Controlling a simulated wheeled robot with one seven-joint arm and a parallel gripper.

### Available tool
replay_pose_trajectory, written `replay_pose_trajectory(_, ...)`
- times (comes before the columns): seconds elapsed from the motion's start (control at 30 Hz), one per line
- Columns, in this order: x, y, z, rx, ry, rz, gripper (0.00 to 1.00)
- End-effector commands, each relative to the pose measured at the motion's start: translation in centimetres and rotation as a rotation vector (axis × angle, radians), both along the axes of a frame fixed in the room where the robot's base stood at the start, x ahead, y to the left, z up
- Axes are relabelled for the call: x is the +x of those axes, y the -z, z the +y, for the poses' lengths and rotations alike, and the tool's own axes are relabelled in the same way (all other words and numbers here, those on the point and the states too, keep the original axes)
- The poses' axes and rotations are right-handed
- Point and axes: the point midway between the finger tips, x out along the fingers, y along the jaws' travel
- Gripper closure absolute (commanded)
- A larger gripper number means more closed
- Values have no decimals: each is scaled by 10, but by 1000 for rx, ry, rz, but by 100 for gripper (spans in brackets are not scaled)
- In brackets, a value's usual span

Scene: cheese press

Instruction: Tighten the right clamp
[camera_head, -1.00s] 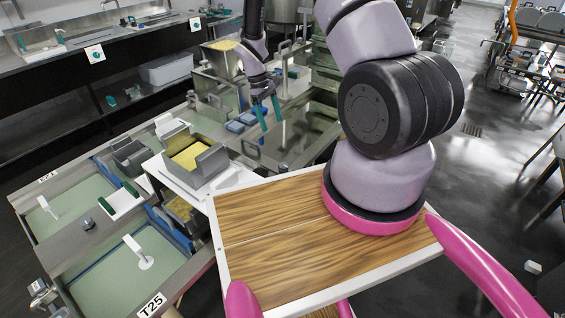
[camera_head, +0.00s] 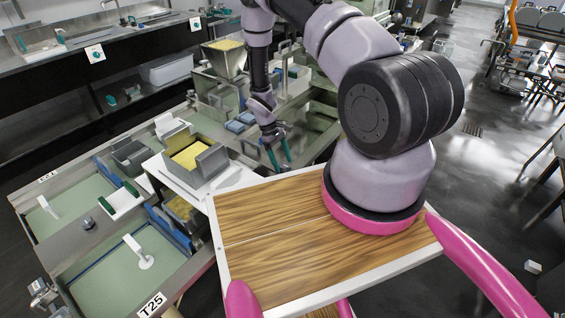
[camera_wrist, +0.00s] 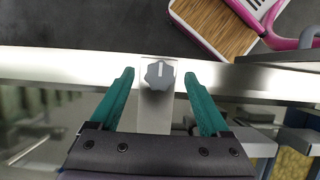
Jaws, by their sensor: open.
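The right clamp's grey lobed knob (camera_wrist: 160,76) shows in the wrist view on a metal bar at the bench edge, with a pale mark near its top. My gripper (camera_wrist: 158,86) has its two teal fingers apart, one on each side of the knob. Both fingers appear clear of it, with a gap on either side. In the head view my gripper (camera_head: 278,154) hangs over the far right part of the bench. I cannot make out this knob in the head view.
A similar dark knob (camera_head: 88,223) sits on the left bench part. A grey mould box with yellow content (camera_head: 190,158) stands left of my gripper. The wooden top of my base is near the bench edge. A hopper (camera_head: 226,58) stands behind.

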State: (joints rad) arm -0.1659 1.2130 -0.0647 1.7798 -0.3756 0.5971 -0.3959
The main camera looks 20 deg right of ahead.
Motion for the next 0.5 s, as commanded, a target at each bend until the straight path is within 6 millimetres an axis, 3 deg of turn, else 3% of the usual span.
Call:
replay_pose_trajectory(0.33, -2, 5, -1, 0, 1, 0, 20)
replay_pose_trajectory(0.37, -2, 5, -1, 0, 1, 0, 24)
replay_pose_trajectory(0.5, -2, 5, -1, 0, 1, 0, 77)
